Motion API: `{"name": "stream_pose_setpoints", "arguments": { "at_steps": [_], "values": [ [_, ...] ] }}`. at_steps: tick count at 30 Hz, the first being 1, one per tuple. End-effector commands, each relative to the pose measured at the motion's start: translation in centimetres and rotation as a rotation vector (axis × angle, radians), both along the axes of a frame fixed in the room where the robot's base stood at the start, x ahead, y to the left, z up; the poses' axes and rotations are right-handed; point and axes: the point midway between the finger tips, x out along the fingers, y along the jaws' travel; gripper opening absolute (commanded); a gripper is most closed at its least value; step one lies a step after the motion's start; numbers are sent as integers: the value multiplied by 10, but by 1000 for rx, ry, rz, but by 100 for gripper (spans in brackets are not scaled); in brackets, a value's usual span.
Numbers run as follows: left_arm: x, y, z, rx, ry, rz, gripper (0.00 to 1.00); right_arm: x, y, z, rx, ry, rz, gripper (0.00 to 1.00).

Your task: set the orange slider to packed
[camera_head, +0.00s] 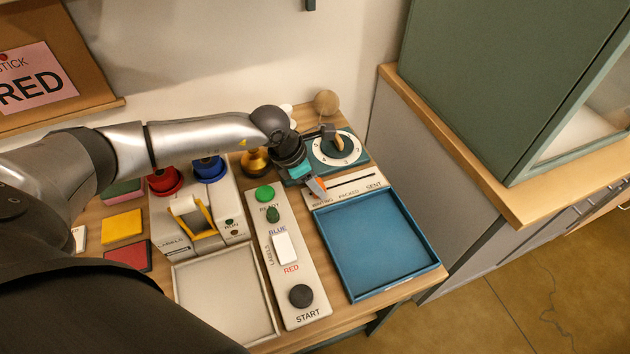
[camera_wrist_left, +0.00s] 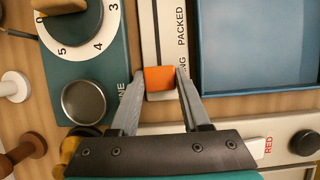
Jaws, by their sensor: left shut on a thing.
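The orange slider knob (camera_wrist_left: 159,78) is a small orange block on a pale strip (camera_head: 350,187) lettered WAITING, PACKED and SENT. It stands at the WAITING end of the dark slot. My left gripper (camera_wrist_left: 160,80) has a finger on each side of the knob and is shut on it. The PACKED lettering (camera_wrist_left: 181,26) lies further along the strip, beyond the knob. My right gripper is in neither view.
A blue tray (camera_head: 438,267) lies right beside the strip. A teal dial panel (camera_wrist_left: 112,57) and a round metal-rimmed disc (camera_wrist_left: 84,103) are on the other side. A button panel (camera_head: 303,268) and a label machine (camera_head: 160,212) stand to the left.

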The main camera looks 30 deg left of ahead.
Motion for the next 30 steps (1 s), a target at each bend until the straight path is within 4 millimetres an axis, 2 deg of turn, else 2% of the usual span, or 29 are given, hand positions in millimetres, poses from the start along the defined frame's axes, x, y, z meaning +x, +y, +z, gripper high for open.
{"name": "stream_pose_setpoints", "arguments": {
  "at_steps": [26,30],
  "values": [
    [0,0,0,-1,-1,0,0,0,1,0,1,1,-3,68],
    [6,-6,-1,-3,-2,0,0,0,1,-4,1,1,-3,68]
  ]
}}
